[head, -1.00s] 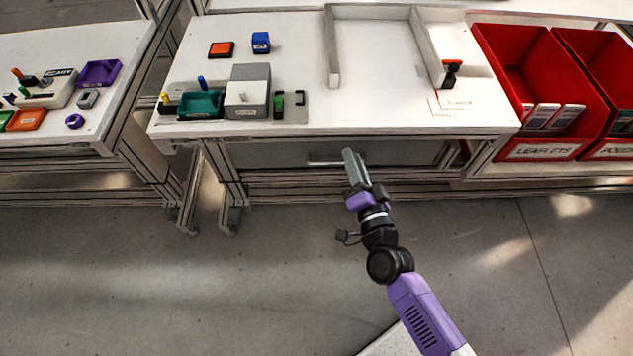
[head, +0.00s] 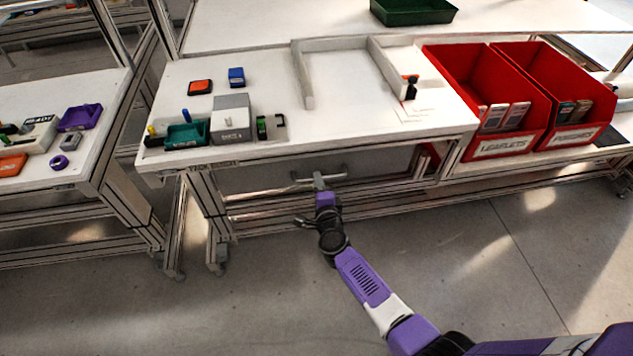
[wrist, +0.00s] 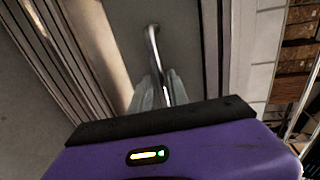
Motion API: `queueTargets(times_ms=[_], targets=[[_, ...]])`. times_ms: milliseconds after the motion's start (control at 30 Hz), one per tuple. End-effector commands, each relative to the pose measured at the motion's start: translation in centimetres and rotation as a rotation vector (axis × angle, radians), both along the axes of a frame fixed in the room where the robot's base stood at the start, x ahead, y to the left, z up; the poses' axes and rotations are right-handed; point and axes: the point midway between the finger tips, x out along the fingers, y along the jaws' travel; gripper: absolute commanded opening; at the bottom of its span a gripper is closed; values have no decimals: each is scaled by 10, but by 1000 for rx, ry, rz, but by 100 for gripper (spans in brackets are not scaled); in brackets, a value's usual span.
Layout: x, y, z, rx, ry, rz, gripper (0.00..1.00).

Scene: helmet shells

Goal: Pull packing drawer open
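The packing drawer's grey front (head: 370,163) sits under the white workbench. Its metal bar handle (head: 333,176) shows in the head view, and in the wrist view (wrist: 152,45) it runs down between my fingers. My gripper (head: 319,182) is at the handle. In the wrist view its two grey fingers (wrist: 161,88) lie close on either side of the bar and look shut on it. The drawer front looks in line with the bench frame; any small gap is hard to see.
The workbench top (head: 350,125) holds a grey box (head: 231,122), a teal tray (head: 187,134) and a white U-shaped frame (head: 305,85). Red bins (head: 500,150) stand at the right. Bench legs (head: 210,215) stand left of the drawer. The floor in front (head: 270,300) is clear.

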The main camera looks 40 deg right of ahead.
Motion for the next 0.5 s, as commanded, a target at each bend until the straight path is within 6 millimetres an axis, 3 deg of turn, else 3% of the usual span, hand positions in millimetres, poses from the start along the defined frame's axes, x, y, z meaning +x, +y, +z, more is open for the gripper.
queueTargets(times_ms=[200, 500], targets=[[15, -10, -5, -1, 1, 1, 21], [17, -11, -4, -1, 1, 1, 21]])
